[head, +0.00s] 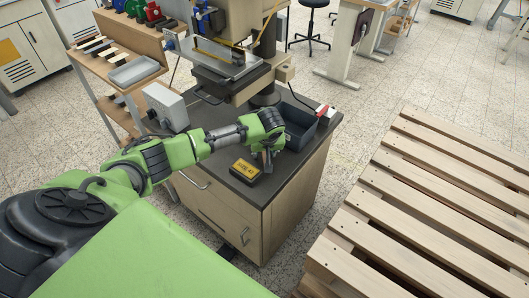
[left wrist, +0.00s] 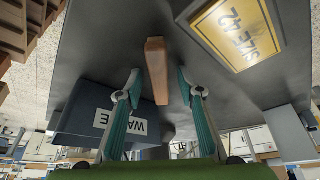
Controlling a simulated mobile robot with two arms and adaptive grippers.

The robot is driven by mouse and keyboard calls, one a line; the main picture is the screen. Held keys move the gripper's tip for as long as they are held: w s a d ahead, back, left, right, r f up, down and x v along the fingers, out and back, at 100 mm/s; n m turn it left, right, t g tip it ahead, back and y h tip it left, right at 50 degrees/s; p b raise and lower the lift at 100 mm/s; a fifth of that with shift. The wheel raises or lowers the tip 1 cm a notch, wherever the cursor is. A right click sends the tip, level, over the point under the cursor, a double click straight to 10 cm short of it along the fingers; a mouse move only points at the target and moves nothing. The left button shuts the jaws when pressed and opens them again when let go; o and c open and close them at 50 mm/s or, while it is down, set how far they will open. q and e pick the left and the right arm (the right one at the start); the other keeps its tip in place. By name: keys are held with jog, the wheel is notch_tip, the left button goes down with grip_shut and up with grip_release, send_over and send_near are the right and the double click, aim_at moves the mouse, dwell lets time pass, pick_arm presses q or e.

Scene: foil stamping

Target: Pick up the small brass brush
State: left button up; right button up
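A slim brown wooden piece (left wrist: 155,66), which looks like the brush handle, lies on the dark worktop in the left wrist view. I cannot see bristles. My left gripper (left wrist: 158,76) is open, with one finger on each side of the wooden piece and visible gaps between. In the head view my left gripper (head: 267,160) points down over the cabinet's dark top (head: 262,190), and the brush cannot be made out there. My right gripper is in neither view.
A black box with a yellow "SIZE 42" label (head: 246,170) sits close beside the gripper. A dark open bin (head: 299,137) stands behind it; its white label shows in the left wrist view (left wrist: 121,123). The stamping press (head: 232,62) rises at the back. A wooden pallet (head: 430,205) is at right.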

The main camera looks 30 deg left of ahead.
aim_at(265, 153)
pick_arm(q)
grip_shut()
jog(key=shift+r+b, duration=0.15)
jog(key=shift+b, duration=0.15)
notch_tip(265, 153, up, 4)
jog(key=shift+s+d+f, duration=0.1)
jog(key=shift+s, duration=0.05)
jog(key=s+d+r+b, duration=0.1)
jog(key=s+d+r, duration=0.3)
jog(key=s+r, duration=0.5)
jog(key=s, duration=0.4)
jog(key=shift+r, duration=0.2)
